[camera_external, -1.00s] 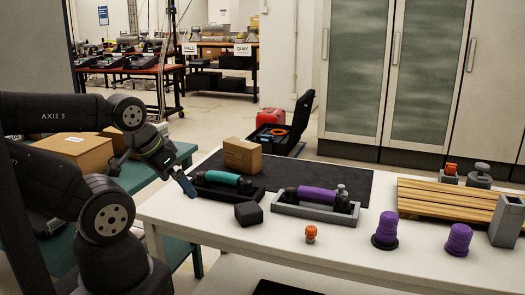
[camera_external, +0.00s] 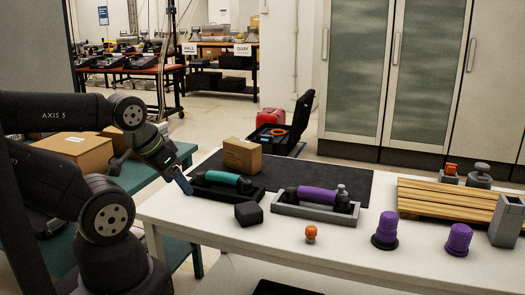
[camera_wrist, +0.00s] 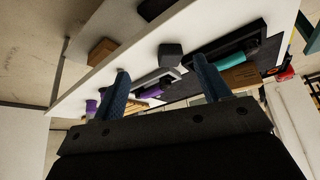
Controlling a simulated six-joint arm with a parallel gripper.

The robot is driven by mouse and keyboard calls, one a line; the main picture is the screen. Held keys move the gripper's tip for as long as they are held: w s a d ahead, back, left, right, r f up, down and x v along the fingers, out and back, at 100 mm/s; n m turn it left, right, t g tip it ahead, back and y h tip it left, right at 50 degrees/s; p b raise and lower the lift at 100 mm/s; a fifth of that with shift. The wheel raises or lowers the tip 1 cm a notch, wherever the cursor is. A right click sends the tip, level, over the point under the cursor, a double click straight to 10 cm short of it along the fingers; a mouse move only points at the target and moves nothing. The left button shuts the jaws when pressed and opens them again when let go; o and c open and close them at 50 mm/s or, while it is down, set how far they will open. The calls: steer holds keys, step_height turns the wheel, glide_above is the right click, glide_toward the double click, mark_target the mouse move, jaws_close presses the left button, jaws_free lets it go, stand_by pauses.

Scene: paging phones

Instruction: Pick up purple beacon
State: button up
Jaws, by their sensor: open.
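A purple shape (camera_wrist: 91,107) at the left of the wrist view looks like a beacon, partly hidden by my gripper. My gripper (camera_external: 185,184) is at the table's left end in the external view, far left of both beacons. In the wrist view my gripper (camera_wrist: 160,66) has its two blue fingers wide apart, with nothing held between them.
A purple handset (camera_external: 318,196) lies in a grey cradle, and a teal one (camera_external: 222,178) in a black cradle. A wooden pallet (camera_external: 440,199) and grey holder (camera_external: 506,222) are right.

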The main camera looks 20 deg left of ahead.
steer(key=w+d+r+m+g+h, duration=0.1)
steer(key=w+d+r+m, duration=0.2)
steer(key=w+d+r, duration=0.4)
steer(key=m+g+h, duration=0.3)
steer(key=m+g, duration=0.1)
steer(key=m, duration=0.6)
glide_above(396, 231)
steer(key=w+a, duration=0.1)
steer(key=a, duration=0.3)
step_height(396, 231, down, 18)
steer(key=shift+w+f, duration=0.1)
steer(key=shift+w, duration=0.05)
steer(key=shift+x, duration=2.65)
steer(key=shift+c, duration=0.3)
